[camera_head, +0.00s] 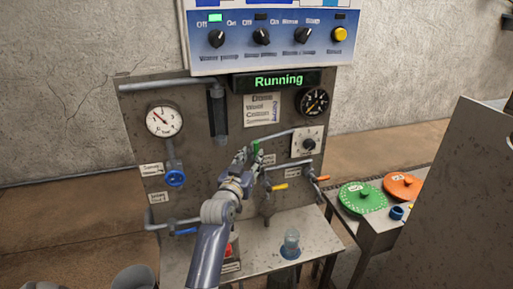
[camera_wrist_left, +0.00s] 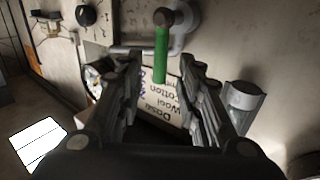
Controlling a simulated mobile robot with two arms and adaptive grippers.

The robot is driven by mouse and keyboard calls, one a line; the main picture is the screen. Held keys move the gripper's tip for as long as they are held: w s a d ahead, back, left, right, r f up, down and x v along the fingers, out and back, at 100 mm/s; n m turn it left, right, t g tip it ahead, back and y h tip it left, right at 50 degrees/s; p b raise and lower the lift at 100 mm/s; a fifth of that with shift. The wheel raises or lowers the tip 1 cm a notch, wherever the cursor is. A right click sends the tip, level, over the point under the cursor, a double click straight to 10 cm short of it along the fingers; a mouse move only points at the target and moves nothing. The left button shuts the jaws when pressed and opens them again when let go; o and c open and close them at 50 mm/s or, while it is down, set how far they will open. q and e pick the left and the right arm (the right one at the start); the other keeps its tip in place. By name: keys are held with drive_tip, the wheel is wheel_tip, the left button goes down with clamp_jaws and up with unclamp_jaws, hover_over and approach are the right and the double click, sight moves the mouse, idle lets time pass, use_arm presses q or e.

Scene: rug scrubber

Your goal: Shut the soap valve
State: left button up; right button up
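A valve with a green handle (camera_head: 256,150) sits on the pipe at the middle of the metal panel. In the left wrist view the green handle (camera_wrist_left: 161,55) hangs down from its pivot, just beyond the fingertips and between their lines. My left gripper (camera_head: 243,157) is close to this handle; the wrist view shows its fingers (camera_wrist_left: 155,75) apart with nothing between them. A yellow-handled valve (camera_head: 279,187), an orange-handled valve (camera_head: 322,178) and a blue-handled valve (camera_head: 185,232) are also on the pipes. The small labels are too blurred to tell which is the soap valve. My right gripper is not in view.
A blue wheel valve (camera_head: 176,178) hangs below a white gauge (camera_head: 164,120). A control box (camera_head: 265,45) above has several knobs, over a display (camera_head: 275,80) reading "Running". A clear jar (camera_head: 291,243) stands on the shelf. Green (camera_head: 362,197) and orange (camera_head: 401,186) discs lie to the right.

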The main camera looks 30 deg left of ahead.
sight(255, 150)
use_arm(q)
drive_tip(key=shift+p+x, duration=0.45)
drive_tip(key=shift+x, duration=2.45)
drive_tip(key=shift+c, duration=0.5)
clamp_jaws()
